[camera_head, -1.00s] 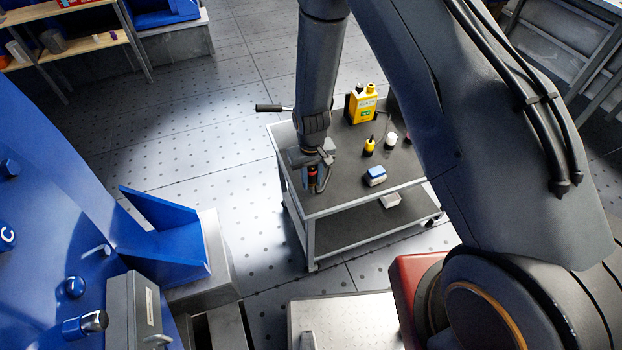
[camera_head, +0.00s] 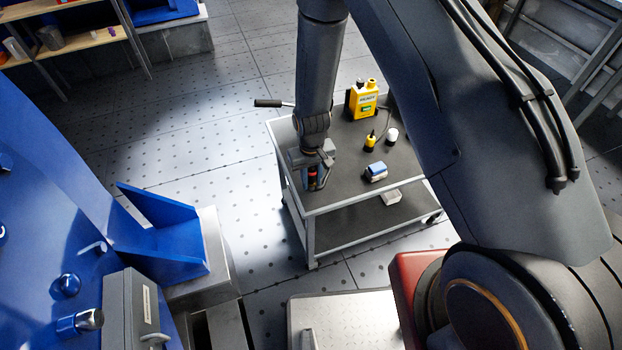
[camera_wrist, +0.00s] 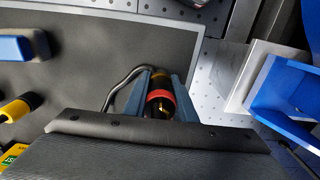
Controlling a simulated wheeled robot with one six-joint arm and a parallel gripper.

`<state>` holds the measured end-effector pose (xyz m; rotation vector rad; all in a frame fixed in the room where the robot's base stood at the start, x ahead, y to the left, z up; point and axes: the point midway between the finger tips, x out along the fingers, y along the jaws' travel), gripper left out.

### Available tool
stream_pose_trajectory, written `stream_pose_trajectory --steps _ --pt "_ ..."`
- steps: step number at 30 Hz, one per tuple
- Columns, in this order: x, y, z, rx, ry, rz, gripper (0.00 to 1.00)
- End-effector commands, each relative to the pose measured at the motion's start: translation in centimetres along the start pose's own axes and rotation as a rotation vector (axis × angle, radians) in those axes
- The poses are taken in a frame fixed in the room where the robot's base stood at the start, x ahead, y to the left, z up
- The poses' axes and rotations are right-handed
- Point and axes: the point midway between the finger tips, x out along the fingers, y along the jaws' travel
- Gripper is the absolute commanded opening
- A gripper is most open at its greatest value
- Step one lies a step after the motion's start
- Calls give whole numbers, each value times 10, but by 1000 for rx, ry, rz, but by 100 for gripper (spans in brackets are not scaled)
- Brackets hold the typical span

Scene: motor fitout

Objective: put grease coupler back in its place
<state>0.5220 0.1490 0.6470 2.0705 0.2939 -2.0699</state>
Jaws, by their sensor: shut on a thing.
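The object in my gripper (camera_head: 318,178) is a small dark cylinder with a red band, which I take to be the grease coupler (camera_head: 312,172). In the wrist view the coupler (camera_wrist: 160,100) sits between my two blue-grey fingers (camera_wrist: 158,95), with a brassy part showing inside the red ring. My gripper is shut on it, over the near left part of the cart top (camera_head: 340,198). I cannot tell whether the coupler's lower end touches the cart. A thin dark hose or cable (camera_wrist: 120,82) curves beside the left finger.
A yellow device (camera_head: 362,100) stands at the back of the cart. A small yellow bottle (camera_head: 370,142), a white-topped item (camera_head: 392,136) and a blue-and-white block (camera_head: 376,172) are to the right. A blue angled bracket (camera_head: 165,232) on a grey block stands left of the cart, across open floor.

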Motion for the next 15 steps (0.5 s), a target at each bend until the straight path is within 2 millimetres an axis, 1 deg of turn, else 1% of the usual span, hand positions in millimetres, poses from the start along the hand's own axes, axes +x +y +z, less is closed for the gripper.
stream_pose_trajectory --steps 6,7,9,11,15 --pt "6 0 0 0 0 0 0" --pt "6 0 0 0 0 0 26" --pt "5 0 0 0 0 0 38" --pt "5 0 0 0 0 0 46" --pt "5 0 0 0 0 0 46"
